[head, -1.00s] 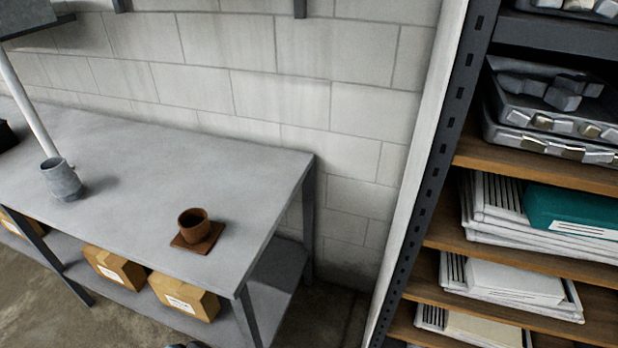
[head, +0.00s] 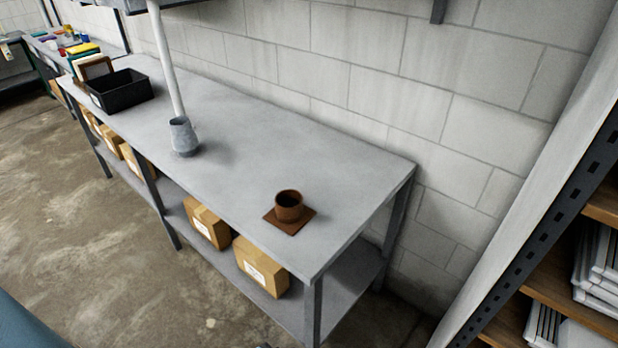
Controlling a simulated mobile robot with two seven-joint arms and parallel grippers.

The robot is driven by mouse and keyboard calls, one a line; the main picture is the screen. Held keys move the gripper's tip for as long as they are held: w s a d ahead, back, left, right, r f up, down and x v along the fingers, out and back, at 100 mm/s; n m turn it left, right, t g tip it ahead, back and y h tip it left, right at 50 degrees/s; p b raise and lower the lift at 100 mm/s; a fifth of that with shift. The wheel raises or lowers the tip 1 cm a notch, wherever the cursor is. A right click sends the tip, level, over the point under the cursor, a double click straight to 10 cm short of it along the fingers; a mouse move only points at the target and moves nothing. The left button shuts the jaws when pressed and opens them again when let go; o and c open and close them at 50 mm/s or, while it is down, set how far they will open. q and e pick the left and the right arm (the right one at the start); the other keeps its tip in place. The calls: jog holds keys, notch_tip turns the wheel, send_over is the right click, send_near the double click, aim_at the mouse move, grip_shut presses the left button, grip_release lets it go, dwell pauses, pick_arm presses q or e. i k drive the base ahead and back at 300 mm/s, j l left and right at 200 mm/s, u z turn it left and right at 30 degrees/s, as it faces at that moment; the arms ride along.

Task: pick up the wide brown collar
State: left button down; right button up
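The brown collar (head: 289,206) is a short, wide, open-topped round piece on a flat square brown plate (head: 283,225). It stands upright near the right end of the grey bench (head: 240,130). A grey metal collar-like fitting (head: 183,137) stands further left on the bench, at the foot of a pale pipe. Neither of my grippers shows in the head view.
A black bin (head: 122,92) and a framed item stand at the bench's far left end. Cardboard boxes (head: 262,266) sit on the lower shelf. A shelving rack (head: 560,235) stands at the right. Concrete floor (head: 90,220) is open in front of the bench.

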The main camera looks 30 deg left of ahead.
aim_at(288, 214)
jog(key=u, duration=1.05)
